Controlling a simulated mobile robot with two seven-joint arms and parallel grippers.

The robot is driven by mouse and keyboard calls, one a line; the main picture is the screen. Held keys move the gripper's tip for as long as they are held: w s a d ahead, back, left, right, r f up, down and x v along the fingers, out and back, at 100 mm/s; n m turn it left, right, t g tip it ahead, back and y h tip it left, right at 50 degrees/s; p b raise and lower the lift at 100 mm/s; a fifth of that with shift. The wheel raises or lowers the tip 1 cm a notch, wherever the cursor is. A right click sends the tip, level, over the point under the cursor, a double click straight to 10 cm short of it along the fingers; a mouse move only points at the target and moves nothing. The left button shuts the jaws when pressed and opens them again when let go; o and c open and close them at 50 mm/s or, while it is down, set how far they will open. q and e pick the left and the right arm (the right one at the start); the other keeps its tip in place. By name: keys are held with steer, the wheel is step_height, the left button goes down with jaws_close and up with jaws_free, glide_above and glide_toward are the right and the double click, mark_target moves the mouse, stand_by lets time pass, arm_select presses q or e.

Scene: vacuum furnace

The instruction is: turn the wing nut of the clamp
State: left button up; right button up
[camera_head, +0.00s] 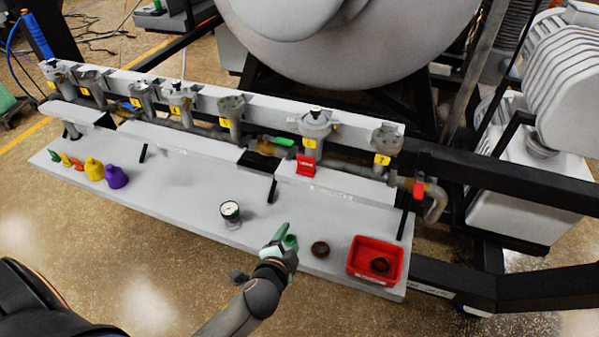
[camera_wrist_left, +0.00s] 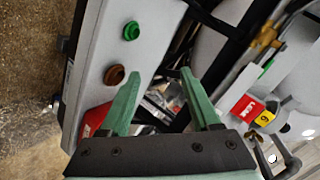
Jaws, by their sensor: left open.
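The port labelled 6 (camera_head: 316,122) stands on the pipe rail with a clamp-like fitting around its top. A red tag (camera_head: 306,166) hangs below it. My left gripper (camera_head: 283,236) is over the front of the grey shelf, apart from the fittings. Its two green fingers (camera_wrist_left: 160,76) are spread with nothing between them. My right gripper is not in view.
On the shelf (camera_head: 190,185) are a gauge (camera_head: 231,212), a brown ring (camera_head: 320,249), a red bin (camera_head: 357,271) with a dark ring inside, and purple (camera_head: 116,177) and yellow (camera_head: 94,169) pieces. A green cap (camera_wrist_left: 131,30) lies near the brown ring. A red-handled valve (camera_head: 419,190) is at the right.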

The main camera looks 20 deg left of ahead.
arm_select(q)
steer(key=shift+o, duration=1.2)
steer(key=w+d+r+t+y, duration=0.1)
steer(key=w+d+r+t, duration=0.1)
steer(key=w+d+r, duration=0.3)
step_height(320, 180, up, 4)
steer(key=shift+f+y, duration=0.1)
steer(key=shift+y, duration=0.3)
steer(key=n+t+y, duration=0.3)
glide_toward(337, 134)
steer(key=v, duration=0.3)
steer(key=p+x, duration=0.1)
steer(key=x, duration=1.1)
steer(key=shift+w+a+p, duration=0.1)
steer(key=shift+p, duration=0.2)
steer(key=shift+c, duration=0.2)
jaws_close()
